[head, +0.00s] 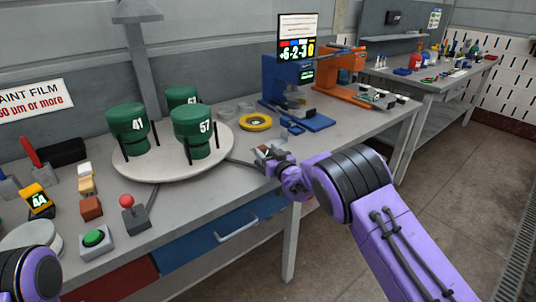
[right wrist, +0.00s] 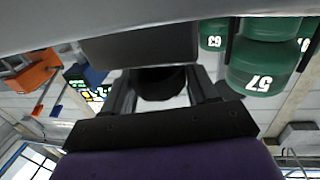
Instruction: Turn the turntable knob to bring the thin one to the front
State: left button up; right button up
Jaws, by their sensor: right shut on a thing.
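The round pale turntable (head: 172,165) lies on the workbench and bears three green cylinders in black post holders. One marked 41 (head: 128,130) is at the left, one marked 57 (head: 192,133) is at the front right, and a third (head: 182,96) is behind, its number partly hidden. I cannot tell which is thinnest. My right gripper (head: 272,158) is at the bench edge, right of the turntable. It is shut on a dark round knob (right wrist: 160,82), seen between the fingers in the right wrist view. Only a piece of my left arm shows at lower left.
A red-knobbed joystick (head: 133,215) and a green button (head: 95,238) stand at the front left. A yellow ring (head: 255,122), a blue device (head: 290,95) and an orange device (head: 340,68) are behind my right gripper. A blue drawer (head: 225,235) is below.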

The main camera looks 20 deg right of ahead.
jog(key=shift+m+h, duration=0.5)
jog(key=shift+h, duration=0.3)
jog(key=o, duration=0.9)
jog(key=shift+o, duration=0.2)
jog(key=s+b, duration=0.2)
jog(key=s, duration=0.8)
jog(key=shift+s+d, duration=0.2)
jog(key=shift+d, duration=0.2)
